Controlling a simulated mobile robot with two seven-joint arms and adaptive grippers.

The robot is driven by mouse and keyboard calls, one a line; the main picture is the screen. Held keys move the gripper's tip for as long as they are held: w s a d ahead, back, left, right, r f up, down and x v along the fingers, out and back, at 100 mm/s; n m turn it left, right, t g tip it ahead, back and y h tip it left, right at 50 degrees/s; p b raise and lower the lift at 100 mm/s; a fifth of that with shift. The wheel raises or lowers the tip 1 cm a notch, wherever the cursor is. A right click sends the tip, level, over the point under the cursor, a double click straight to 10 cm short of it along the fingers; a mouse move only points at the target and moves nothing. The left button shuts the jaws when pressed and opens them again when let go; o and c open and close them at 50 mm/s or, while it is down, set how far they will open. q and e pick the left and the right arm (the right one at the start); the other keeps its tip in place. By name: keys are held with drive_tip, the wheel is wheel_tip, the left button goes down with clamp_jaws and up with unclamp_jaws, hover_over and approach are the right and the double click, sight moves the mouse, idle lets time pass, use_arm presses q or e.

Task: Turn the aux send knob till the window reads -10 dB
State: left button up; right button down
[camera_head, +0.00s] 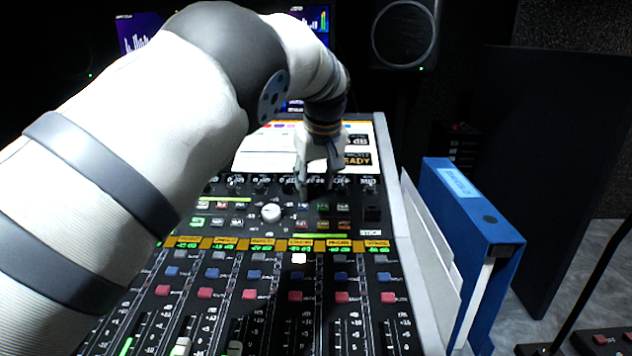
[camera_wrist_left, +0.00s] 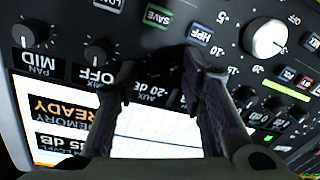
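The mixing console (camera_head: 398,215) fills the middle of the head view. My left gripper (camera_head: 318,182) reaches down over its upper knob row. In the left wrist view the two fingers of my left gripper (camera_wrist_left: 158,68) stand apart, pointing at the panel. The aux window (camera_wrist_left: 150,90) shows between them, upside down, and seems to read -20 dB. The aux knob is dark against the panel between the fingertips; its outline and any contact are unclear. My right gripper is not in view.
A large white knob (camera_wrist_left: 268,38) sits beside the fingers; it also shows in the head view (camera_head: 271,212). A dark mix knob (camera_wrist_left: 97,52) is close on the other side. A blue binder (camera_head: 470,235) stands right of the console.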

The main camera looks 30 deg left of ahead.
use_arm(q)
clamp_jaws()
drive_tip(key=shift+m, duration=0.3)
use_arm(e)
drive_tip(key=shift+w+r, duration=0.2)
use_arm(q)
drive_tip(key=shift+r+m+p, duration=0.15)
drive_tip(key=shift+m+p, duration=0.25)
drive_tip(key=shift+m, duration=0.3)
drive_tip(key=m, duration=0.2)
drive_tip(key=shift+m+p, duration=0.3)
drive_tip(key=shift+p, duration=0.05)
drive_tip(key=m, duration=0.3)
drive_tip(key=shift+s+m+t+p, duration=0.1)
drive_tip(key=shift+m+t+p, duration=0.2)
drive_tip(key=shift+p, duration=0.05)
drive_tip(key=shift+f+m, duration=0.25)
drive_tip(key=shift+m, duration=1.55)
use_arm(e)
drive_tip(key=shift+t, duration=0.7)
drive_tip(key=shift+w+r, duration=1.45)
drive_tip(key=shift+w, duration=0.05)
